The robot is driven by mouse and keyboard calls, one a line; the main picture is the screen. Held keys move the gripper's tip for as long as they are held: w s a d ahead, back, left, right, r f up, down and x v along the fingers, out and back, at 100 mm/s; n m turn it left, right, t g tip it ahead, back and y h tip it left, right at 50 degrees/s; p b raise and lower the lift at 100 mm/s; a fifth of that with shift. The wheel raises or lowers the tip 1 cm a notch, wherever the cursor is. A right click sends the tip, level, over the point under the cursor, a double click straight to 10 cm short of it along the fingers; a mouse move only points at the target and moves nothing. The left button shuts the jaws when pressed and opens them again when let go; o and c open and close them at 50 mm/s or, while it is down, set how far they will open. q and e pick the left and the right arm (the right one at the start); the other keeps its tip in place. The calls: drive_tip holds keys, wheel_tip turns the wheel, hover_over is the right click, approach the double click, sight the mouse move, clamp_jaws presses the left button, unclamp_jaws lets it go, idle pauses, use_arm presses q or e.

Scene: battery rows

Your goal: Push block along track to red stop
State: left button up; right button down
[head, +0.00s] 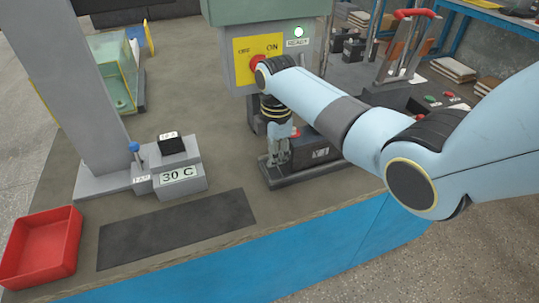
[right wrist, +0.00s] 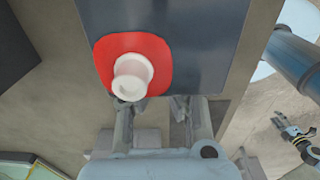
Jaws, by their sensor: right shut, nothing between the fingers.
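A dark block (head: 324,150) with a small pale label sits on a low grey track (head: 291,179) near the table's front edge, in the head view. My right gripper (head: 279,161) points down just left of the block, its fingers shut and empty. Whether it touches the block I cannot tell. In the right wrist view its fingers (right wrist: 158,106) are close to a dark surface with a red patch (right wrist: 112,52) and a white knob (right wrist: 131,77). A small red spot (head: 296,133) shows beside the gripper; I cannot tell whether it is the stop. What looks like my left gripper (right wrist: 294,138) shows at the right wrist view's right edge.
A grey box with a yellow switch plate (head: 246,50) and red knob stands behind my right gripper. A "30 C" device (head: 180,178), a dark mat (head: 178,228) and a red tray (head: 42,247) are at left.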

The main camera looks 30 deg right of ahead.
sight(305, 147)
drive_tip(key=shift+d, duration=0.1)
drive_tip(key=d+p, duration=0.1)
drive_tip(key=d, duration=0.1)
drive_tip(key=s+d+p, duration=0.1)
drive_tip(key=d, duration=0.4)
drive_tip(key=shift+s+d+r+p, duration=0.15)
drive_tip(key=shift+s+d+p, duration=0.1)
drive_tip(key=shift+s+p, duration=0.15)
drive_tip(key=d, duration=0.2)
drive_tip(key=s+d, duration=0.1)
drive_tip(key=d, duration=0.4)
drive_tip(key=shift+s+d, duration=0.2)
drive_tip(key=shift+s, duration=0.2)
drive_tip(key=d, duration=0.2)
drive_tip(key=s+d+b, duration=0.1)
drive_tip(key=d, duration=0.4)
drive_tip(key=shift+s+d+f+b, duration=0.15)
drive_tip(key=shift+s+f+b, duration=0.15)
drive_tip(key=shift+s+f, duration=0.1)
drive_tip(key=d+b, duration=0.1)
drive_tip(key=d, duration=0.2)
drive_tip(key=s+d+b, duration=0.1)
drive_tip(key=d+b, duration=0.1)
drive_tip(key=d, duration=0.1)
drive_tip(key=s+d+b, duration=0.1)
drive_tip(key=d, duration=0.2)
drive_tip(key=shift+s+d, duration=0.1)
drive_tip(key=shift+d, duration=0.05)
drive_tip(key=shift+d+r, duration=0.15)
drive_tip(key=shift+r, duration=0.05)
